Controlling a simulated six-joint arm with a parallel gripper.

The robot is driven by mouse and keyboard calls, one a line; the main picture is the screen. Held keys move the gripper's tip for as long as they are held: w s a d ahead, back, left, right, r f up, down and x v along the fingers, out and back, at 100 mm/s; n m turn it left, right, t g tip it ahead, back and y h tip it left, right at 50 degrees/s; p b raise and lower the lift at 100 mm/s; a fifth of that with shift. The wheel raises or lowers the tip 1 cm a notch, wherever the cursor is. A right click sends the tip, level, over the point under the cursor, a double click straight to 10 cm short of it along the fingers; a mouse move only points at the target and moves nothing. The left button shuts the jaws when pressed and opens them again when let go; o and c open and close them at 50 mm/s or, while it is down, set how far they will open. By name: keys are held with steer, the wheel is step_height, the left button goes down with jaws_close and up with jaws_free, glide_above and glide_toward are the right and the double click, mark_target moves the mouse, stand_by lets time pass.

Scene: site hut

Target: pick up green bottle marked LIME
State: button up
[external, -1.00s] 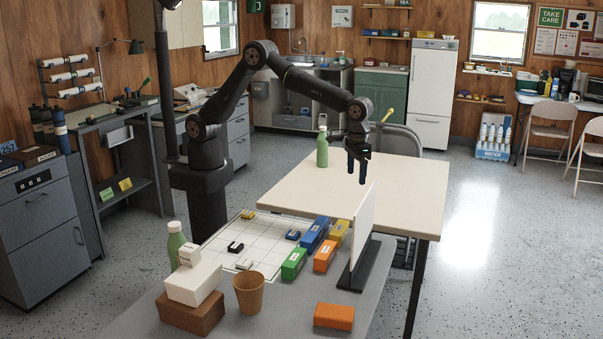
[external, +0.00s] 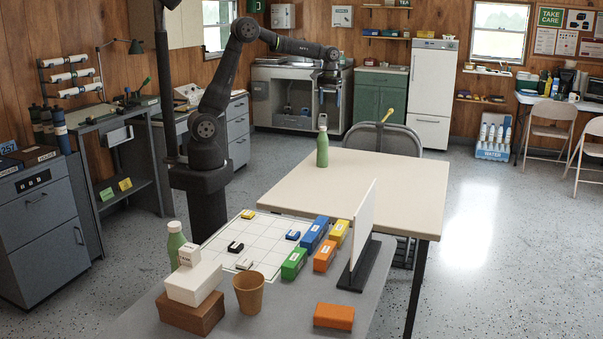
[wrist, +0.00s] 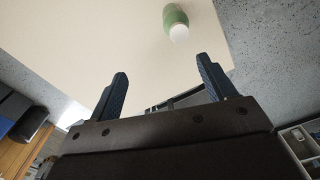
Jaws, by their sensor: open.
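A green bottle (external: 322,149) with a pale cap stands upright on the cream table (external: 390,195), near its far left corner. A second green bottle (external: 176,247) stands on the grey bench at the lower left, partly hidden by white boxes. I cannot read a LIME mark on either. My gripper (external: 330,96) is open and empty, raised above the far side of the cream table in the external view. In the wrist view, my open fingers (wrist: 162,67) point toward the table, and a green bottle (wrist: 176,17) with a white cap shows beyond them, apart from both.
The grey bench (external: 265,320) holds a gridded white board, coloured blocks, a brown cup (external: 249,293) and stacked boxes. An upright white panel (external: 364,222) stands between these and the cream table's front. The rest of the cream table is clear. A chair (external: 399,138) stands behind it.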

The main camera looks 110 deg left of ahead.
mark_target(323, 127)
steer(key=shift+n, duration=0.3)
steer(key=s+f, duration=0.1)
steer(key=f, duration=0.2)
steer(key=s+a+f, duration=0.1)
steer(key=f, duration=0.3)
steer(key=s+a+f, duration=0.1)
steer(key=f, duration=0.3)
steer(key=shift+s+f, duration=0.15)
steer(key=shift+f, duration=0.05)
steer(key=shift+d+f, duration=0.15)
steer(key=shift+f, duration=1.2)
steer(key=shift+d+f, duration=0.1)
steer(key=shift+f, duration=1.2)
steer(key=c, duration=1.3)
steer(key=shift+r, duration=0.1)
